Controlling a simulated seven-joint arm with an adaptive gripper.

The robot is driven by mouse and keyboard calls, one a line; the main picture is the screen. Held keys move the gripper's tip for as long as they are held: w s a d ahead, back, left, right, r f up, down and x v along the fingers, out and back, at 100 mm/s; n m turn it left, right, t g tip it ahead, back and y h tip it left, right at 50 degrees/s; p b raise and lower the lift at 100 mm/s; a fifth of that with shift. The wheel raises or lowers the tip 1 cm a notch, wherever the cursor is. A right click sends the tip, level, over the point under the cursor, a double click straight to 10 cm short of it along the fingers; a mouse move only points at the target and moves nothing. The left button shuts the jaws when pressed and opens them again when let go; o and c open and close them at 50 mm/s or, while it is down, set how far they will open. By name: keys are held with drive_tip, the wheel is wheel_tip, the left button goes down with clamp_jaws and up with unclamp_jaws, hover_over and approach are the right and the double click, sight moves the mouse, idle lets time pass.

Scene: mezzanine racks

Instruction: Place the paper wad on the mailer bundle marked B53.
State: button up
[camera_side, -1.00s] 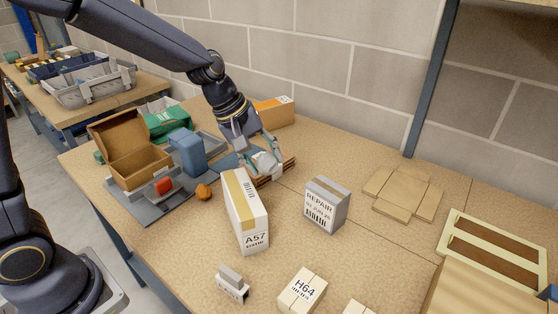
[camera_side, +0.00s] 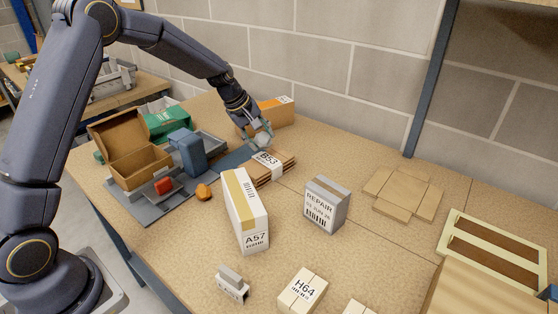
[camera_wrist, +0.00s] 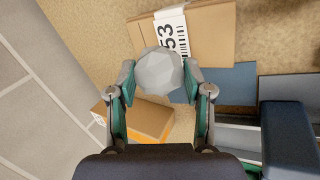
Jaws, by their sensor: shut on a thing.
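The paper wad (camera_wrist: 158,72), a pale grey faceted ball, sits between the fingertips of my gripper (camera_wrist: 158,85) in the wrist view. My gripper is shut on it. The mailer bundle marked B53 (camera_wrist: 212,38) is a flat brown stack with a white label. In the wrist view the wad covers part of its near edge and label. In the side view my gripper (camera_side: 257,139) and the wad (camera_side: 264,143) appear just behind the bundle (camera_side: 280,172), whose label reads B53. Whether the wad touches the bundle cannot be told.
An orange-brown box (camera_side: 272,110) stands behind my gripper. A blue block (camera_side: 187,152), an open carton (camera_side: 132,160) and an orange lump (camera_side: 204,192) lie left. The A57 box (camera_side: 246,212) and grey REPAIR box (camera_side: 325,204) stand in front. Table to the right is partly clear.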

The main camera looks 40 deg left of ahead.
sight(264, 148)
drive_tip(key=shift+w+f, duration=0.8)
drive_tip(key=shift+f, duration=1.7)
drive_tip(key=shift+f, duration=0.15)
drive_tip(key=o, duration=0.8)
drive_tip(key=shift+o, duration=0.2)
